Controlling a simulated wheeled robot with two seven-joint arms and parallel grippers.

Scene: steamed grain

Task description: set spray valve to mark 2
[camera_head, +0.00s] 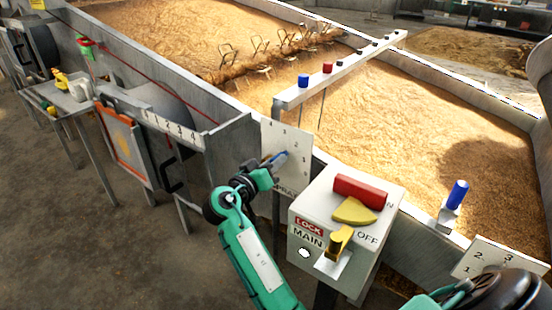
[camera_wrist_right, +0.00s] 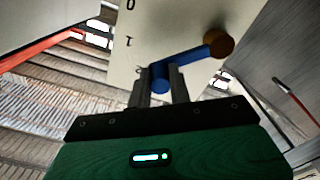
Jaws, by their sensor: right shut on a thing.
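The spray valve is a pale panel (camera_head: 298,136) with numbers and partly covered SPRAY lettering, at the middle of the head view. Its blue lever (camera_head: 281,157) is small there. In the right wrist view, the lever (camera_wrist_right: 192,57) runs from a brown round hub (camera_wrist_right: 219,43) down to the left. My right gripper (camera_head: 272,165) is shut on its free end; the fingers (camera_wrist_right: 160,80) stand on either side. Marks 0 and 1 show on the panel (camera_wrist_right: 175,20) above the fingers. A further mark is partly hidden by a finger, so the exact setting cannot be told. My left gripper is not in view.
A grey MAIN lock box (camera_head: 330,215) with a red block and yellow handles stands close right of my right gripper. A numbered gate (camera_head: 172,128) is at left. The long grain trough (camera_head: 420,130) lies behind. Another dial plate (camera_head: 490,257) is at lower right.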

